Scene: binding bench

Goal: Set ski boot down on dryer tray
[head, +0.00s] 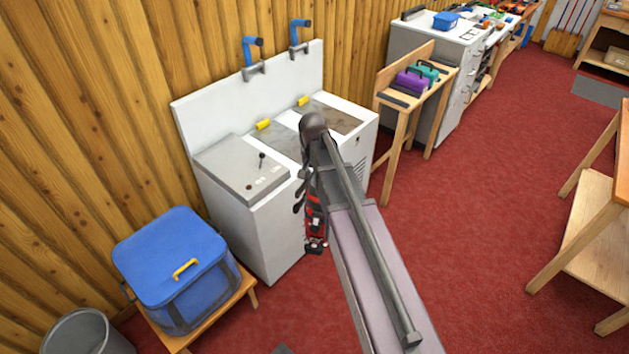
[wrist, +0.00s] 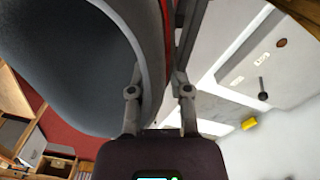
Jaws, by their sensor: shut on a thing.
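The ski boot (head: 316,222), red and black, hangs from my gripper in front of the white dryer unit. In the wrist view, my gripper (wrist: 163,78) is shut on the boot's upper edge, with the large dark grey boot shell (wrist: 75,65) and a strip of red beside the fingers. In the head view, my arm covers the gripper and part of the boot. The dryer unit (head: 250,235) has recessed grey areas on top, with yellow tags (head: 263,124) behind them. I cannot tell which recess is the dryer tray. The boot appears apart from the unit's top.
A grey panel (head: 225,165) with a small lever covers the unit's left end. Blue-ended pipes (head: 252,52) rise from its back panel. A blue bag (head: 170,260) sits on a low stool at left. A wooden stand (head: 398,100) holds purple and green cases at right.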

